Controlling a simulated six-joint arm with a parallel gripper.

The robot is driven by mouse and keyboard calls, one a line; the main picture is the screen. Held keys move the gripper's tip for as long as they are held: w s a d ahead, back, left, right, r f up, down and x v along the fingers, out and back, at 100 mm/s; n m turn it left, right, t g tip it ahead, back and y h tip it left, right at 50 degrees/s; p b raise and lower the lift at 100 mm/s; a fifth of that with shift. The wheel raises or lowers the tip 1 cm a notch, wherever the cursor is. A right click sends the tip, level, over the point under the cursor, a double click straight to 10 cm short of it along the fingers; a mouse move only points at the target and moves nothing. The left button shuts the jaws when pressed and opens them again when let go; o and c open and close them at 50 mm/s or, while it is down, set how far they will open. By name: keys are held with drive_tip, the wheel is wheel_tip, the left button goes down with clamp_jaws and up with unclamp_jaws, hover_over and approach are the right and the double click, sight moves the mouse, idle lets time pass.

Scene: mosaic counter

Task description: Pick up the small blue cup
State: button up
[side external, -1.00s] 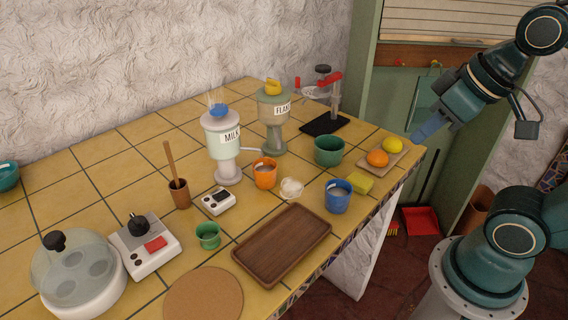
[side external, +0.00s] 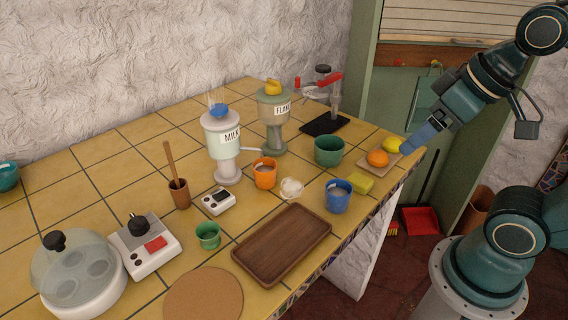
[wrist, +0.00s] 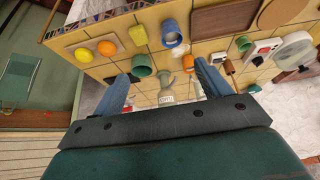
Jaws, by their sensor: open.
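The small blue cup (side external: 337,199) stands upright on the tiled counter, right of the wooden tray, near the counter's right edge. It also shows near the top middle of the wrist view (wrist: 172,38). My gripper (side external: 408,149) is at the right end of the counter, beside the lemon and orange, above and to the right of the blue cup. It is not touching the cup. In the wrist view my gripper (wrist: 160,72) has its two fingers wide apart with nothing held between them.
A yellow sponge (side external: 360,183) lies right behind the cup, with a green pot (side external: 328,151) farther back. An orange (side external: 377,158) and lemon (side external: 392,145) sit on a small board. The wooden tray (side external: 281,245) and an orange cup (side external: 264,173) are to the left.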

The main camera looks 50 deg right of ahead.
drive_tip(key=w+d+f+m+g+y, duration=0.1)
drive_tip(key=w+f+m, duration=0.3)
drive_tip(key=m, duration=0.5)
drive_tip(key=w+f+m+g+y, duration=0.3)
drive_tip(key=w+f+m+g, duration=0.1)
drive_tip(key=w+m, duration=0.4)
drive_tip(key=shift+d+m+y, duration=0.3)
drive_tip(key=shift+d+m, duration=0.1)
drive_tip(key=shift+m, duration=0.5)
drive_tip(key=shift+w+f, duration=0.1)
drive_tip(key=shift+f, duration=0.15)
approach(331, 209)
drive_tip(key=shift+w+f, duration=0.15)
drive_tip(key=shift+f, duration=0.45)
drive_tip(key=shift+w+f, duration=0.15)
drive_tip(key=shift+f, duration=0.45)
drive_tip(key=shift+x, duration=2.6)
